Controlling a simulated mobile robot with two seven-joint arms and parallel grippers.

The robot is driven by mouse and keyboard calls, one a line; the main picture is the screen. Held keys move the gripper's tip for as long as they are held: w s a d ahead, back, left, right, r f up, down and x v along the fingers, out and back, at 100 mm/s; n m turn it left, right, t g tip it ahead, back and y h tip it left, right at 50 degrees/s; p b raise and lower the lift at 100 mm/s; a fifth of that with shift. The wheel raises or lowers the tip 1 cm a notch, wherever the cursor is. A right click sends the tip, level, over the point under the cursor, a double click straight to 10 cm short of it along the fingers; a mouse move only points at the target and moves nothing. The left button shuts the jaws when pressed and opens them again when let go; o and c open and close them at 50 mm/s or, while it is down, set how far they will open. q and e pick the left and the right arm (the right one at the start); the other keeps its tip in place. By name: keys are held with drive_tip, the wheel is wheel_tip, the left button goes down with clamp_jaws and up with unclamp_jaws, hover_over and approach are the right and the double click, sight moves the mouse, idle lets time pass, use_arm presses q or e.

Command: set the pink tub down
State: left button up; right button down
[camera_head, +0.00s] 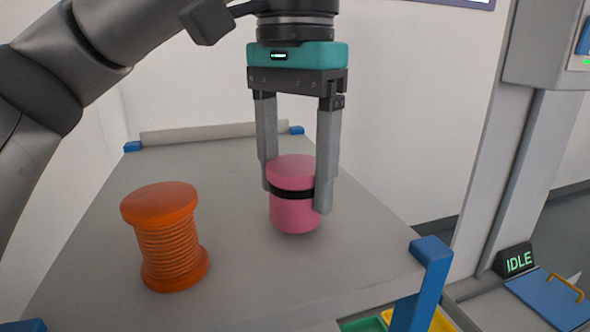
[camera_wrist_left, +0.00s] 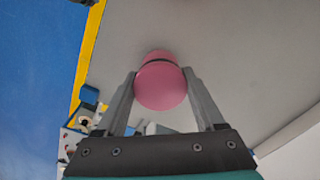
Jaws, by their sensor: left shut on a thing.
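The pink tub (camera_head: 293,212) is a short cylinder with a black band around its middle. It is upright between the fingers of my left gripper (camera_head: 295,192), which is shut on it from both sides. The tub is over the grey table top (camera_head: 230,290); I cannot tell whether its base touches the surface. In the left wrist view the tub (camera_wrist_left: 161,84) shows between the two fingers of the left gripper (camera_wrist_left: 162,90). My right gripper is not in view.
An orange spool (camera_head: 168,240) stands upright on the table, left of the tub. A blue corner post (camera_head: 428,265) marks the table's near right corner. A machine with an IDLE sign (camera_head: 517,261) stands at the right. The table behind the tub is clear.

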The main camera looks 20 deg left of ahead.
sight(295, 165)
use_arm(q)
drive_tip(key=shift+f, duration=0.45)
drive_tip(key=o, duration=1.6)
drive_tip(key=shift+c, duration=0.2)
wheel_tip(295, 165, up, 15)
